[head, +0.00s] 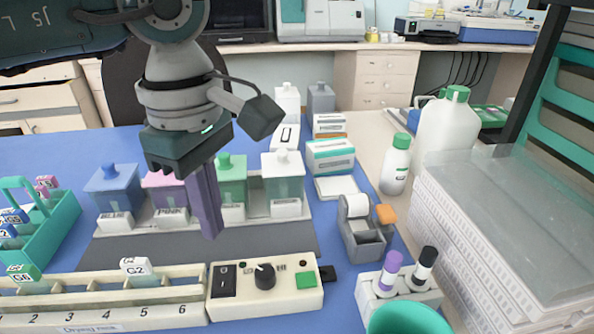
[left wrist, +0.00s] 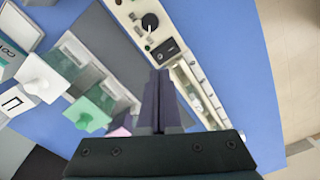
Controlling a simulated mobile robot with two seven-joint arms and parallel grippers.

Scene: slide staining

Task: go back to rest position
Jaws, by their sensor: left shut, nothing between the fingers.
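My left gripper (head: 208,232) hangs fingers-down over the work table, in front of the row of staining jars, with its two purple fingers closed together and nothing between them. It also shows in the left wrist view (left wrist: 160,75), its fingers pointing towards the control box. My right gripper is not in either view. The fingers hide part of the pink jar (head: 163,180) and the gap beside the green jar (head: 231,175).
The slide drying rack (head: 170,292) with its control box (head: 264,290) lies along the front, holding slides such as G2. A blue jar (head: 112,185), a white jar (head: 283,175), a teal slide carrier (head: 45,235), a tape dispenser (head: 365,240) and bottles stand around.

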